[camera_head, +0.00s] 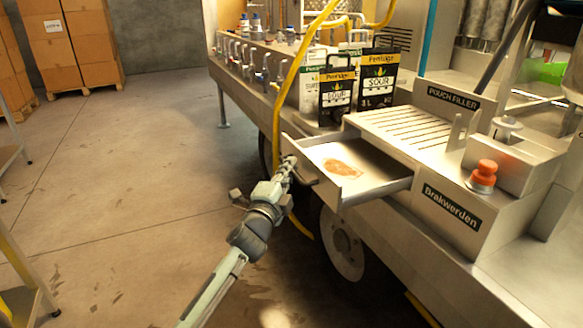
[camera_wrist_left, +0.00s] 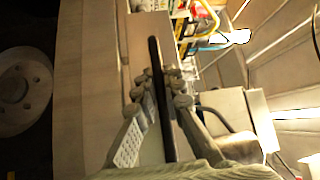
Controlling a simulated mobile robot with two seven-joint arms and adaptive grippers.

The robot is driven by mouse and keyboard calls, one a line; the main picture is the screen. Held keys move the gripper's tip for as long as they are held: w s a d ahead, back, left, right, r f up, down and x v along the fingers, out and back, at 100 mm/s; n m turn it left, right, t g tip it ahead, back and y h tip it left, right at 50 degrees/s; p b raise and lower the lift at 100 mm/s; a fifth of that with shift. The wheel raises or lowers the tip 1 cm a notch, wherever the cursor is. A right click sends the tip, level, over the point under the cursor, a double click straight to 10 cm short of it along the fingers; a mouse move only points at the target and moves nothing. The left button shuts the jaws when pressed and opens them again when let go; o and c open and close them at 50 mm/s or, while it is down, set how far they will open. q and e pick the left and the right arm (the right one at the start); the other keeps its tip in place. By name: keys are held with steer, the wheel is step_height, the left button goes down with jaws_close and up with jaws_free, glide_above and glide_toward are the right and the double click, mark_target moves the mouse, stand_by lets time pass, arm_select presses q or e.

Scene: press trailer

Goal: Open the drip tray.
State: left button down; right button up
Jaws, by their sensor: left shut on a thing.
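The drip tray (camera_head: 375,176) is a shallow metal drawer below the slatted top of the pouch filler. It stands pulled out toward the front left, with an orange-brown stain (camera_head: 343,167) on its floor. My left gripper (camera_head: 289,170) is at the tray's front face, shut on the dark bar handle. In the left wrist view, the dark handle (camera_wrist_left: 157,75) runs between the two fingers of my left gripper (camera_wrist_left: 160,88). The fingers partly hide the handle in the head view. My right gripper is in neither view.
The pouch filler (camera_head: 450,205) has a red button (camera_head: 484,175) on the right. Black-labelled pouches (camera_head: 378,78) stand behind the tray. A yellow hose (camera_head: 283,90) hangs near the tray's left side. The concrete floor (camera_head: 130,190) at left is mostly clear.

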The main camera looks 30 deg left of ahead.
arm_select(q)
steer(key=c, duration=1.6)
jaws_free()
steer(key=s+d+f, duration=0.1)
steer(key=s, duration=1)
steer(key=shift+s+d+f, duration=0.3)
steer(key=shift+s, duration=0.05)
